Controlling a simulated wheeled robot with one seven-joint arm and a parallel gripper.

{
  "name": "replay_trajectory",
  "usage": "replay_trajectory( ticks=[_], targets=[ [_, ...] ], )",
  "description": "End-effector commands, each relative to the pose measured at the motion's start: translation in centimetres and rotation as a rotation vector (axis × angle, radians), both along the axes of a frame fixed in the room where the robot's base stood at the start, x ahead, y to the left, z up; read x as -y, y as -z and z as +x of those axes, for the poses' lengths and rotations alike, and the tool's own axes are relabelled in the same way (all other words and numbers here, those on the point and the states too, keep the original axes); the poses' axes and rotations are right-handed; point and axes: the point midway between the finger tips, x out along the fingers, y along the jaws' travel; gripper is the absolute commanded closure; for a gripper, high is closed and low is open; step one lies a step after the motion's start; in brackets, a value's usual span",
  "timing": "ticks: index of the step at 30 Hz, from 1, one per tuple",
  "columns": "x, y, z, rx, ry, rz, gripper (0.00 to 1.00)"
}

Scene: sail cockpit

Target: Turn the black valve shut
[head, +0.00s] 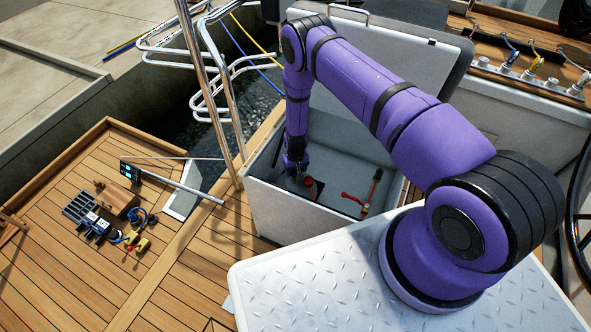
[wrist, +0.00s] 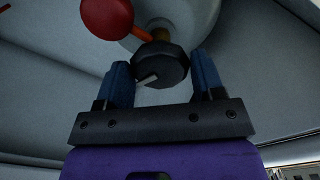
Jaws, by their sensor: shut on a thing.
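The black valve (wrist: 161,63) is a faceted round knob with a pale pointer mark, at the upper middle of the wrist view. It sits on a fitting at a rounded grey body. My gripper (wrist: 160,72) has one blue finger on each side of the knob and is shut on it. In the head view my gripper (head: 296,168) reaches down into the open white locker (head: 262,205). The black valve cannot be made out there, behind or beneath my gripper.
A red round handle (wrist: 107,17) on an orange stem is close beside the knob. A red lever (head: 352,198) and an upright orange-red part (head: 374,180) stand to the right inside the locker. The locker walls surround my arm closely; the raised lid (head: 410,65) is behind it.

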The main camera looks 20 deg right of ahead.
Motion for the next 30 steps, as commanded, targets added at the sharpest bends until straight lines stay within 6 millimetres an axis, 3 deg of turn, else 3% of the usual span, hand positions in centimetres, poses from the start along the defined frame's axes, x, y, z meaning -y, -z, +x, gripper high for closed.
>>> replay_trajectory(
  ticks=[30],
  targets=[
    [-0.03, -0.06, 0.10, 0.001, 0.946, 0.001, 0.62]
  ],
)
